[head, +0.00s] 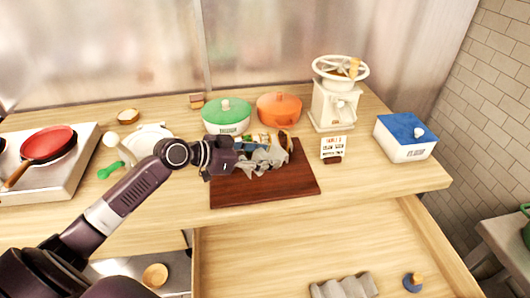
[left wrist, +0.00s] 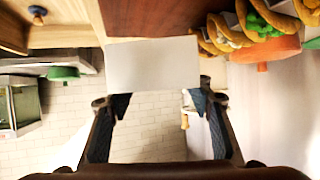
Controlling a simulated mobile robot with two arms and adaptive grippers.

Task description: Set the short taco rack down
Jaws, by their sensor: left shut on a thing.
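My left gripper (head: 226,158) is shut on a grey, wavy taco rack (head: 264,160) at the dark red board (head: 290,183). The rack is over the board's back left part; I cannot tell whether it touches the board. In the left wrist view the fingers (left wrist: 158,103) are at the lower edge of a plain pale grey face of the rack (left wrist: 152,66). Several filled tacos (left wrist: 250,28) show to its right there, and just behind the rack in the head view. Whatever holds those tacos is mostly hidden. My right gripper is not in view.
A green-lidded pot (head: 226,116), an orange pot (head: 279,109) and a cream grinder (head: 336,104) stand behind the board. A small sign (head: 334,148) and a blue-lidded box (head: 405,138) are to the right. Below, an open drawer (head: 300,245) holds another grey wavy rack (head: 343,287). The board's front is bare.

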